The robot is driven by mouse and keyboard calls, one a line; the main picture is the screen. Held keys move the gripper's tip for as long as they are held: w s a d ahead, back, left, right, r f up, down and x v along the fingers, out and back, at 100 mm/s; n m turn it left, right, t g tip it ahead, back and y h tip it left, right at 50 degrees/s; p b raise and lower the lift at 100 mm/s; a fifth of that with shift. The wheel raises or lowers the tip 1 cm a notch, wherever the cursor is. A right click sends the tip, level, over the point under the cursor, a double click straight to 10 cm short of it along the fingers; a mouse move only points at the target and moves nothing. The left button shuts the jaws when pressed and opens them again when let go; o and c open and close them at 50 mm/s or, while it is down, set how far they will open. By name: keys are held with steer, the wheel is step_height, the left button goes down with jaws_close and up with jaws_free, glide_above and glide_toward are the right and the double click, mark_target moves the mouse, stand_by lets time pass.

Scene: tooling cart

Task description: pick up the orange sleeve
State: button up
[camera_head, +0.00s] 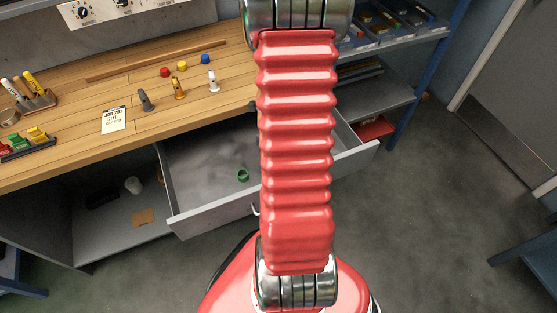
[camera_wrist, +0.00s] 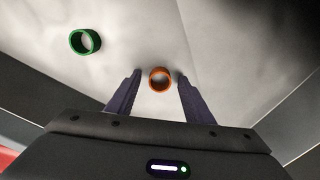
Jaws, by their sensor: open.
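The orange sleeve (camera_wrist: 159,79) is a short ring on the pale drawer floor. In the wrist view it shows between the two fingertips of my gripper (camera_wrist: 159,75). My gripper is open, with a dark finger on each side of the sleeve and a gap to each. I cannot tell how far the fingertips are above the drawer floor. In the head view the orange sleeve and my gripper are hidden behind my red arm.
The sleeve lies in an open grey drawer (camera_head: 205,222) under the wooden workbench (camera_head: 120,75). A green ring (camera_wrist: 85,41) lies in the drawer to the left of the sleeve; it also shows in the head view (camera_head: 243,175). Drawer walls bound the space.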

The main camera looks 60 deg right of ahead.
steer(key=shift+c, duration=0.6)
steer(key=c, duration=1)
steer(key=shift+r, duration=5)
